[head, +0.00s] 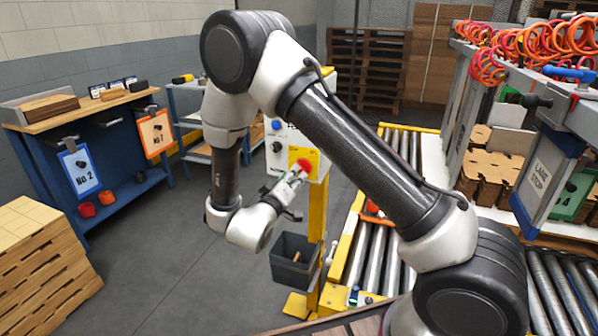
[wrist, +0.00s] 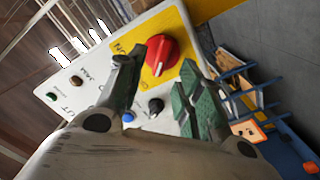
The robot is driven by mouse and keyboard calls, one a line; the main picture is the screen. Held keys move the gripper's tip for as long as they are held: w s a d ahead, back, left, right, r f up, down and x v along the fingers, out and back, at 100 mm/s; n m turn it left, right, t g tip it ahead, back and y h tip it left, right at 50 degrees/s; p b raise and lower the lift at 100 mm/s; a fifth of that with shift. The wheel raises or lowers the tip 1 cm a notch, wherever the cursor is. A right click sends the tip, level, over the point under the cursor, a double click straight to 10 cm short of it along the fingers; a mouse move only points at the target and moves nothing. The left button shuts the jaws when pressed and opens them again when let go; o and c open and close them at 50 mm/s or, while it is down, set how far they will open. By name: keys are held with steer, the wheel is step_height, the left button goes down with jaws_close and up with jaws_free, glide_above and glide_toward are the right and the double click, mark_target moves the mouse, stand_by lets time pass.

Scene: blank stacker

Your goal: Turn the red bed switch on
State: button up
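The red switch (wrist: 160,54) is a round red rotary knob on a yellow plate (wrist: 147,75) of a white control box (wrist: 60,97). In the head view, the red switch (head: 304,165) sits low on the box (head: 283,130), on a yellow post. My gripper (wrist: 161,62) is open, with its green-padded fingers spread and the red switch showing between the tips. In the head view, my gripper (head: 295,181) is right at the switch and partly covers it. I cannot tell whether the fingers touch it. The knob's marks are too small to read surely.
A black knob (wrist: 155,106) and a blue button (wrist: 128,116) sit on the same box. A dark bin (head: 294,262) stands below. A roller conveyor (head: 368,250) runs at the right, and a blue workbench (head: 130,195) stands at the left. Grey floor lies between.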

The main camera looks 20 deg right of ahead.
steer(key=x, duration=0.5)
jaws_close()
